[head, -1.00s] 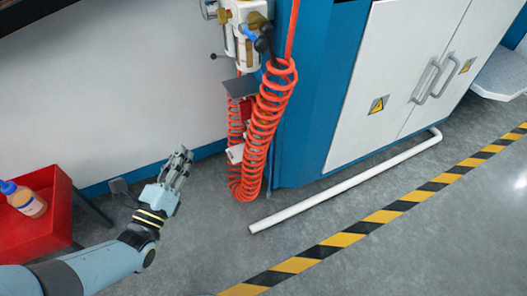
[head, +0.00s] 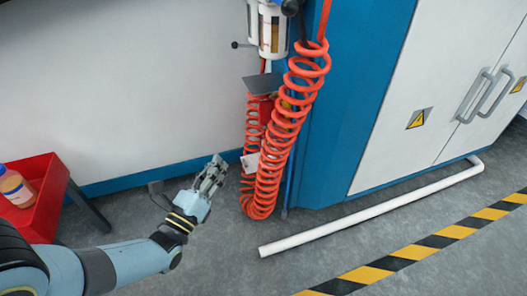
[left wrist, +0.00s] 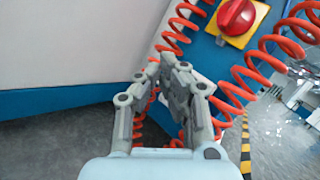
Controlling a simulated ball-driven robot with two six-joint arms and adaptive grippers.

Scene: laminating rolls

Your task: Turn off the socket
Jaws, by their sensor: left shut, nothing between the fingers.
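My left gripper (head: 219,163) is shut and empty, reaching in from the left, low in front of the wall. It is just left of the coiled orange hose (head: 270,150), with a visible gap to it in the head view. In the left wrist view the gripper (left wrist: 172,62) points at the hose area. A red rotary knob (left wrist: 236,16) on a yellow plate (left wrist: 262,14) shows there, above and right of the fingertips, apart from them. I take it as the socket's switch; its setting is unclear. In the head view, a small white box (head: 251,163) sits by the hose.
A red cart (head: 35,195) with a bottle (head: 16,187) stands at the left. A blue and white cabinet (head: 440,90) stands at the right. A white pipe (head: 370,208) lies on the floor before it. A striped floor line (head: 420,245) crosses the lower right.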

